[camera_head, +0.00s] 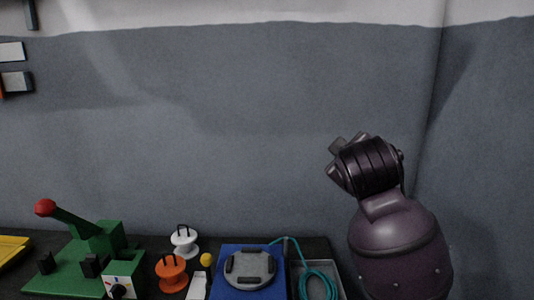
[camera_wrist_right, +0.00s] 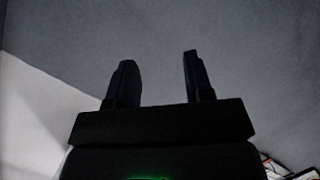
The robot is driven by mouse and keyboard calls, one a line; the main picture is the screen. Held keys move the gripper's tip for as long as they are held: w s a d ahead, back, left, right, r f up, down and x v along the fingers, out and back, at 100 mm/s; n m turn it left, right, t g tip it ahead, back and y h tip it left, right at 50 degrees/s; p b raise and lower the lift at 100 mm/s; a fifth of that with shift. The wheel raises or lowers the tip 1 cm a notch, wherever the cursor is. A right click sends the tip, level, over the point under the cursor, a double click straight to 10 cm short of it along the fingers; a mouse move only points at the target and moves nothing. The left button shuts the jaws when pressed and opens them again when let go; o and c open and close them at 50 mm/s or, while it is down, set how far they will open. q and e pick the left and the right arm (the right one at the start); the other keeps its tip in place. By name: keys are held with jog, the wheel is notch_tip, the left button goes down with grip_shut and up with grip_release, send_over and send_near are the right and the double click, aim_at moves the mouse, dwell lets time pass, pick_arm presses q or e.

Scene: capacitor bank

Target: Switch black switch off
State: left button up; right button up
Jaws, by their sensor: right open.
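A green device (camera_head: 60,276) stands at the lower left of the head view. In the head view my right arm rises at the right, well apart from the green device. My left gripper is not in view.
Right of the green device on the dark table are a white spool (camera_head: 184,243), an orange spool (camera_head: 172,274), a yellow ball (camera_head: 206,260), a blue box with a grey disc (camera_head: 250,268) and a teal cable (camera_head: 318,284).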

jog(key=s+d+f+m+g, duration=0.1)
jog(key=s+d+f+g, duration=0.2)
jog(key=f, duration=0.6)
jog(key=s+d+f+m+g+y, duration=0.1)
jog(key=s+d+f, duration=0.1)
jog(key=s+f, duration=0.55)
jog(key=s+d+f+m+g, duration=0.2)
jog(key=s+d+f, duration=0.1)
jog(key=f, duration=0.7)
jog(key=s+d+f+m+g, duration=0.2)
jog(key=s+f, duration=0.4)
jog(key=s, duration=0.6)
jog(key=s+d+f+m+g, duration=0.25)
jog(key=s+f, duration=0.45)
jog(key=s, duration=0.4)
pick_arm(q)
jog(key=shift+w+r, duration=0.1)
pick_arm(e)
jog(key=w+f+n+t+y, duration=0.1)
jog(key=w+f+t, duration=0.6)
jog(key=f, duration=0.3)
jog(key=shift+w+a+t, duration=0.2)
jog(key=shift+a+t, duration=0.15)
jog(key=shift+a, duration=0.1)
